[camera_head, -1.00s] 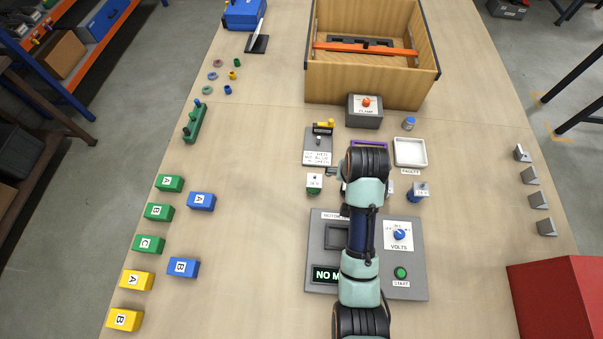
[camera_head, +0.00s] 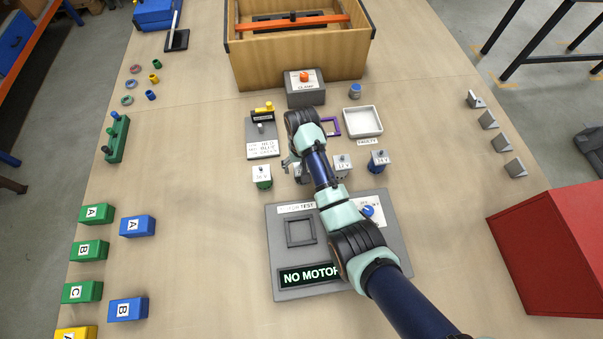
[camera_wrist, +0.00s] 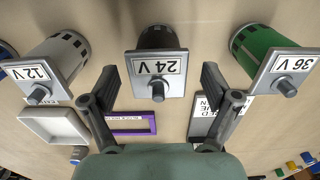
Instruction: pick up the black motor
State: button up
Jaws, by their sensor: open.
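The black motor stands upright in the middle of the wrist view, with its grey top plate marked 24 V (camera_wrist: 157,65) and a short shaft. In the head view it is mostly hidden behind my arm. My gripper (camera_wrist: 158,80) is open, its two fingers spread left and right of the black motor's plate in the picture; I cannot tell how far above it they are.
A green 36 V motor (camera_head: 262,178) and a pale 12 V motor (camera_head: 342,166) stand either side, with a blue motor (camera_head: 378,160) beyond. The grey test station (camera_head: 285,265) reads NO MOTOR. A white tray (camera_head: 362,121), purple frame (camera_head: 331,127) and clamp box (camera_head: 305,90) lie behind.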

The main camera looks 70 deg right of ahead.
notch_tip(320, 180, down, 3)
jog(key=shift+s+f+b, duration=0.1)
jog(key=shift+b, duration=0.2)
jog(key=shift+d, duration=0.1)
grip_shut()
